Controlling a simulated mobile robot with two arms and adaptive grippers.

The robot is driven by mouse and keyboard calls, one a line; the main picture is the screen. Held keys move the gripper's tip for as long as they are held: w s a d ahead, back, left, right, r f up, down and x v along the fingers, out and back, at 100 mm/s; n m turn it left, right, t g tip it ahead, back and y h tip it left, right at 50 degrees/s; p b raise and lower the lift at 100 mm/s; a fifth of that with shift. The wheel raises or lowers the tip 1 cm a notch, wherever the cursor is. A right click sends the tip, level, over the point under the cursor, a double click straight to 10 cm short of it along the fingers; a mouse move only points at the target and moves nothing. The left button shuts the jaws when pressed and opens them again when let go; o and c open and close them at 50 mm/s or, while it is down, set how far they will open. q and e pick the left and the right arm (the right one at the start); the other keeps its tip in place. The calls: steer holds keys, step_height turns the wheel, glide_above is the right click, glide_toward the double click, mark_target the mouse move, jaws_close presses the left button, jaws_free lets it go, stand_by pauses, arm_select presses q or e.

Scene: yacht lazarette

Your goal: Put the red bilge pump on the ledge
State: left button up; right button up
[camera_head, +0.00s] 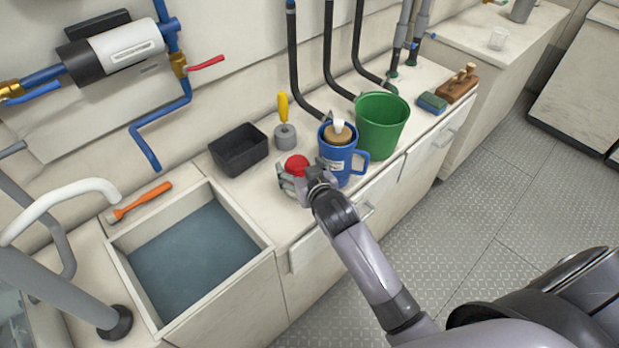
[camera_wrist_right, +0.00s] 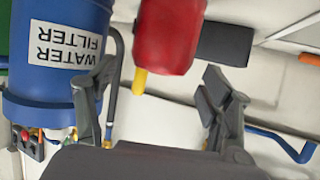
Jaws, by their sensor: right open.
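The red bilge pump (camera_head: 297,163) sits on the counter, left of the blue water filter. My right gripper (camera_head: 300,180) is right at it and hides its lower part. In the right wrist view the red pump (camera_wrist_right: 170,35) shows large, beyond and between the two spread fingers, with a visible gap to each. The right gripper is open and empty. I cannot tell which surface is the ledge. My left gripper is not in view.
The blue water filter (camera_head: 338,158) stands close to the right of my gripper, a green bucket (camera_head: 382,125) beyond it. A black bin (camera_head: 239,150) and a grey cylinder with yellow handle (camera_head: 285,135) stand behind. An open basin (camera_head: 195,255) and an orange-handled tool (camera_head: 145,199) are left.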

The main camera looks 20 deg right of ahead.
steer(key=v, duration=0.9)
steer(key=shift+f, duration=0.1)
steer(key=s+f+n+g, duration=0.1)
steer(key=s+f+g, duration=0.4)
steer(key=s, duration=0.7)
steer(key=s+f+n+g, duration=0.2)
steer(key=s+f+g, duration=0.3)
steer(key=s, duration=0.6)
step_height(320, 180, down, 27)
steer(key=s+g, duration=0.1)
steer(key=s, duration=0.1)
steer(key=s+d+f, duration=0.1)
steer(key=s+f, duration=0.6)
steer(key=s, duration=0.1)
steer(key=s+d+f+g, duration=0.1)
steer(key=s+d+f, duration=0.1)
steer(key=s+f, duration=0.6)
steer(key=shift+d+f, duration=0.15)
steer(key=shift+d, duration=0.15)
